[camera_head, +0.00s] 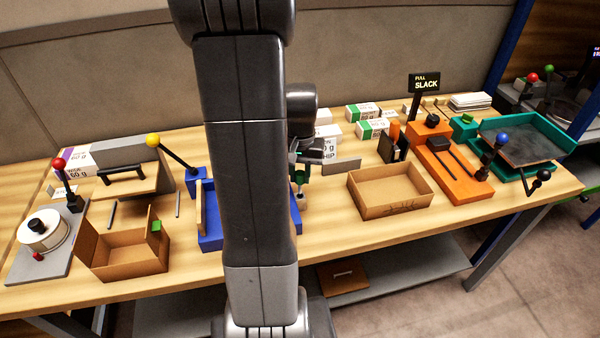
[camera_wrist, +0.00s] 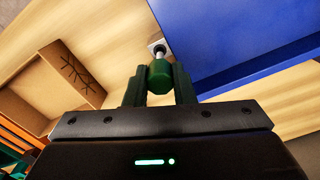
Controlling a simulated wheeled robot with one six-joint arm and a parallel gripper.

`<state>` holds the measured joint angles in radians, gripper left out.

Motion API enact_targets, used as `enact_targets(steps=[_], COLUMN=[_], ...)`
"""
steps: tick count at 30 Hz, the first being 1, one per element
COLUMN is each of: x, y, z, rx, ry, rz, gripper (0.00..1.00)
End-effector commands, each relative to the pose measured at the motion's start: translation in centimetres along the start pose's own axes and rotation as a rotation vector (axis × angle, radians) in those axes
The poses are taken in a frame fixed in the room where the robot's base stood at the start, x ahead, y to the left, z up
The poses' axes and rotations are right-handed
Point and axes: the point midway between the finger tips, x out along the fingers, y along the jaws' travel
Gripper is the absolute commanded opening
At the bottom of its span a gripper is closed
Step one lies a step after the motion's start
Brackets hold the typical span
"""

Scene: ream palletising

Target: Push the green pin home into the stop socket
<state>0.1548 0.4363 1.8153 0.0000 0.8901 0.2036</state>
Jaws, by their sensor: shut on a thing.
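The green pin (camera_wrist: 159,78) is between the dark green fingers of my gripper (camera_wrist: 159,92) in the wrist view, and the gripper is shut on it. Its bare metal shank shows beyond the green head and points at a small pale square socket (camera_wrist: 155,45) beside the blue tray. The shank's tip overlaps the socket; I cannot tell how deep it sits. In the head view my gripper (camera_head: 300,172) is low over the table, just right of my arm link, by the blue tray's right end.
The blue tray (camera_head: 208,238) is partly hidden behind my arm. An open cardboard box (camera_head: 390,208) stands to the right, with orange equipment (camera_head: 455,180) beyond it. Another open box (camera_head: 125,262) and a yellow-knobbed lever (camera_head: 172,153) are left. Bare wood lies in front of the tray.

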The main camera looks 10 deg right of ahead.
Motion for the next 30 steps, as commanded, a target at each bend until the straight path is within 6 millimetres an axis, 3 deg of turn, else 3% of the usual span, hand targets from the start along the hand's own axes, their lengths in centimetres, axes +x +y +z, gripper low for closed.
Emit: enact_targets(steps=[30], x=[2.7], y=[0.0], z=[0.0], rx=[0.000], ry=[0.000], rz=[0.000], gripper=[0.00])
